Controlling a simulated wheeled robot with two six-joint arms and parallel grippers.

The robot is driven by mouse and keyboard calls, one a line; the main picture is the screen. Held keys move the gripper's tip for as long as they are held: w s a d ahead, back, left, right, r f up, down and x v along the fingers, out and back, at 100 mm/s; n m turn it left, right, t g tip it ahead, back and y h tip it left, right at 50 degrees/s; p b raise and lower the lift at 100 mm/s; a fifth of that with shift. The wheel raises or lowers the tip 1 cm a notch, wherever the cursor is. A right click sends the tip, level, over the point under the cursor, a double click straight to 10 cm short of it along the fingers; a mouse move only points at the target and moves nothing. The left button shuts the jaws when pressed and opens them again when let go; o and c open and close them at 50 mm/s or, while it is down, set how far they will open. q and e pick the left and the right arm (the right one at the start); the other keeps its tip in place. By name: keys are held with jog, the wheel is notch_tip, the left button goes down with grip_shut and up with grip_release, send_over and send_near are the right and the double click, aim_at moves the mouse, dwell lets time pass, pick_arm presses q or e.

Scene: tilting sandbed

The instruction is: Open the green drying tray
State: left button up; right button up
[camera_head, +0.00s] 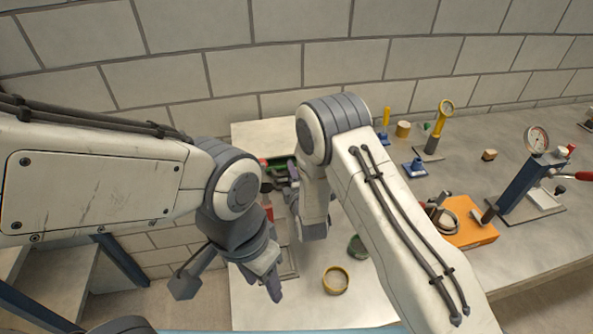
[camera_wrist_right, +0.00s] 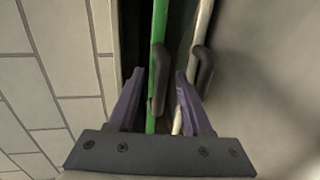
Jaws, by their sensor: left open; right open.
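The green drying tray (camera_wrist_right: 160,25) shows in the right wrist view as a thin upright green edge with a dark handle (camera_wrist_right: 158,82) on it. My right gripper (camera_wrist_right: 160,74) is open, with its purple fingertips to either side of that handle; I cannot tell whether they touch it. In the head view a bit of green (camera_head: 280,161) shows beside my right gripper (camera_head: 288,176), and my arm hides much of the rest. My left gripper (camera_head: 270,284) is open and empty, lower in the picture and apart from the tray.
A pale tray edge with a second dark handle (camera_wrist_right: 203,70) stands close to the right finger. A tiled wall (camera_wrist_right: 50,70) lies to the left. On the bench are a yellow ring (camera_head: 335,281), an orange block (camera_head: 470,222) and a gauge stand (camera_head: 527,185).

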jog(key=shift+w, duration=0.3)
grip_shut()
jog(key=shift+f, duration=0.1)
